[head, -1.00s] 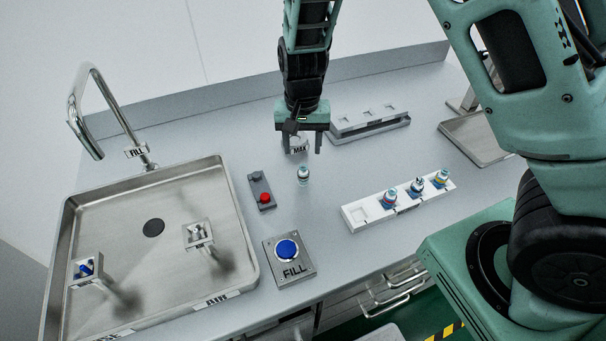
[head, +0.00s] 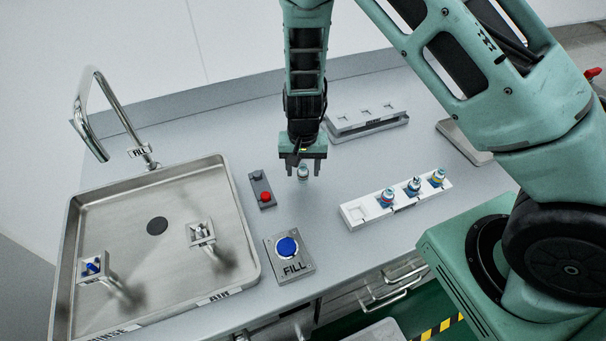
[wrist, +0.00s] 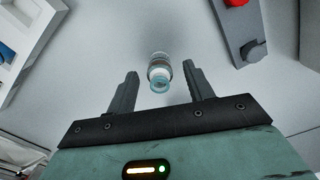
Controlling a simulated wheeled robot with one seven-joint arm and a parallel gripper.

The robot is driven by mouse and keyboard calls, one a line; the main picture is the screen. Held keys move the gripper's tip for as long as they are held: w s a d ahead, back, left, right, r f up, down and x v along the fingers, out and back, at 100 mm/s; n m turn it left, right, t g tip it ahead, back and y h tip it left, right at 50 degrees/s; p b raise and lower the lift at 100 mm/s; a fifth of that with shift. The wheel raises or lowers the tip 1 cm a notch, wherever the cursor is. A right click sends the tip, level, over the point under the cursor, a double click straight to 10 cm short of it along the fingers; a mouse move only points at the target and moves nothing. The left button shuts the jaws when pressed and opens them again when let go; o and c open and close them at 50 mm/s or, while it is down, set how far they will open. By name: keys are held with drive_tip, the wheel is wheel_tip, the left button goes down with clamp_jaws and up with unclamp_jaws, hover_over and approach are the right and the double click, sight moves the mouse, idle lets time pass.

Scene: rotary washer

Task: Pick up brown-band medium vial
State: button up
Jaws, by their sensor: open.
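A small vial (head: 303,174) stands upright alone on the counter, right of the red-button box. My gripper (head: 303,170) is open and points down above the counter. In the wrist view its two fingers (wrist: 158,88) reach toward the vial from either side, with the vial just past the tips. The fingers do not grip it.
A white rack (head: 352,213) at the right holds several vials and has an empty slot. A blue FILL button (head: 287,247) and a red-button box (head: 263,190) stand nearby. A steel sink (head: 165,270) is at left. Another rack (head: 368,127) stands behind.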

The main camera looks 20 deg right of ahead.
drive_tip(key=c, duration=1.1)
drive_tip(key=shift+o, duration=0.2)
